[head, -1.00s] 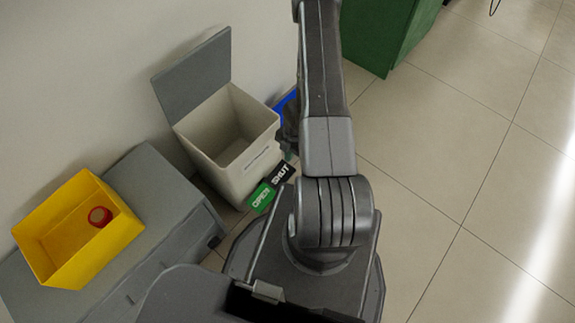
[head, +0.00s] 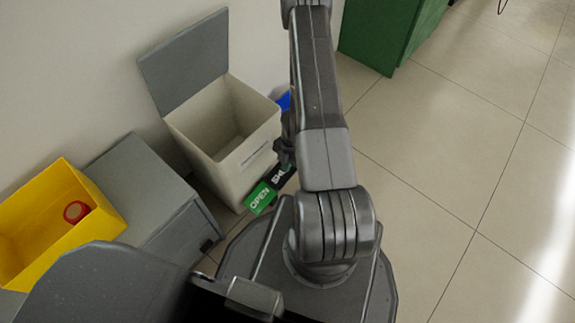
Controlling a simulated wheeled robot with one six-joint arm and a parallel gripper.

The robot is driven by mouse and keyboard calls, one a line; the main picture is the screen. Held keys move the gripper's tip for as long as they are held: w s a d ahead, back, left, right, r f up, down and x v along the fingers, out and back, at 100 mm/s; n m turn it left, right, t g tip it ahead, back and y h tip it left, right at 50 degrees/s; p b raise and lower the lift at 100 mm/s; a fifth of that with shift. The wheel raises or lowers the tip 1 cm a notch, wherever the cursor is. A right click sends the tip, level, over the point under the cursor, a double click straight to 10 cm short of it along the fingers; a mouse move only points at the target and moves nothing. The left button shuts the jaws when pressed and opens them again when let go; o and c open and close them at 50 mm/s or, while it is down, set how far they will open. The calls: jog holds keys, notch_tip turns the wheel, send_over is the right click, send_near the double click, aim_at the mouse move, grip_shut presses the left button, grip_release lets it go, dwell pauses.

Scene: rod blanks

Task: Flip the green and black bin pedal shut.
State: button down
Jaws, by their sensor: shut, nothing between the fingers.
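The bin (head: 245,165) is pale, with its grey lid (head: 187,62) standing up open. The pedal at the bin's front foot has a green half marked OPEN (head: 260,198) and a black half marked SHUT (head: 281,177). The end of the black half's lettering is covered. My gripper (head: 284,155) is a small dark shape at the bin's right front corner, just above the black half and partly hidden by my arm. It is shut and empty. I cannot tell whether it touches the pedal.
A green cabinet (head: 375,35) stands at the back. The tiled floor at right is clear.

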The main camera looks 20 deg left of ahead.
aim_at(292, 172)
jog(key=shift+f+b, duration=0.4)
jog(key=shift+f, duration=0.35)
jog(key=shift+w+d+f+b, duration=0.15)
jog(key=shift+f+b, duration=0.4)
jog(key=shift+f, duration=0.4)
jog(key=shift+w+f+b, duration=0.15)
jog(key=shift+f+b, duration=0.35)
jog(key=shift+f, duration=0.4)
jog(key=shift+w+d+f+p, duration=0.15)
jog(key=shift+w+f+p, duration=0.2)
jog(key=shift+p, duration=0.45)
jog(key=shift+w+d+f+p, duration=0.15)
jog(key=shift+w+f+p, duration=0.2)
jog(key=shift+f, duration=0.45)
jog(key=shift+w+d+f+p, duration=0.1)
jog(key=shift+w+f+p, duration=0.25)
jog(key=shift+f, duration=0.4)
